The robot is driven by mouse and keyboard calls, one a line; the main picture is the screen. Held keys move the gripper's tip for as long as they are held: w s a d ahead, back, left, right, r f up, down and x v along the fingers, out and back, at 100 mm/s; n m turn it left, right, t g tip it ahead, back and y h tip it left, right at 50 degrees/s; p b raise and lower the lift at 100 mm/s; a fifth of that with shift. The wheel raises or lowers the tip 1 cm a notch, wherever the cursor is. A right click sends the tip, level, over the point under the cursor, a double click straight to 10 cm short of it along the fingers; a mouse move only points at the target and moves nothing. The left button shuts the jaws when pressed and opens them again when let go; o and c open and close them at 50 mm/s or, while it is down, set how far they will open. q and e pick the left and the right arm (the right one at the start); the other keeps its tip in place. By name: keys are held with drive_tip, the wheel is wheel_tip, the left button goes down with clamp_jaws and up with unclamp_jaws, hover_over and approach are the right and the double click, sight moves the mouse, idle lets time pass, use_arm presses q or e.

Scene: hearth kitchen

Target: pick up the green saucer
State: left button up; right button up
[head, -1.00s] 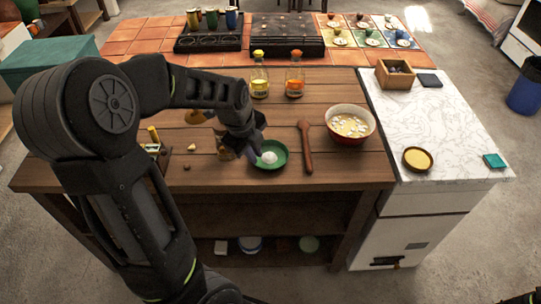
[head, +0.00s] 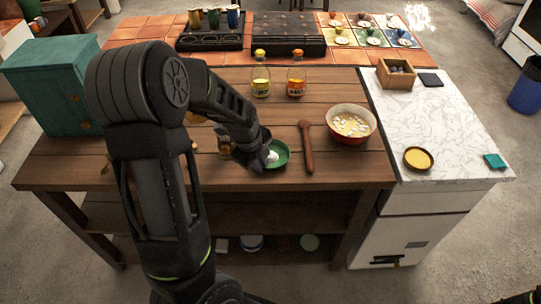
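The green saucer (head: 283,158) lies on the wooden counter (head: 345,180), left of a wooden spoon. A small white thing (head: 272,157) sits in it. My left gripper (head: 268,158) is at the saucer's left side and covers part of it. Its fingers are dark and small here, so I cannot tell whether they are open or closed on the rim. My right gripper is not in view.
The wooden spoon (head: 306,146) lies close to the saucer's right. A red bowl (head: 351,138) stands further right. A teal cabinet (head: 40,95) stands at the left. The counter front right of the saucer is clear.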

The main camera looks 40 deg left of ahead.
use_arm(q)
drive_tip(key=shift+c, duration=0.4)
clamp_jaws()
drive_tip(key=shift+s, duration=0.1)
idle(1.2)
drive_tip(key=shift+r, duration=0.1)
wheel_tip(320, 180, up, 10)
idle(0.6)
drive_tip(key=shift+d, duration=0.1)
idle(0.5)
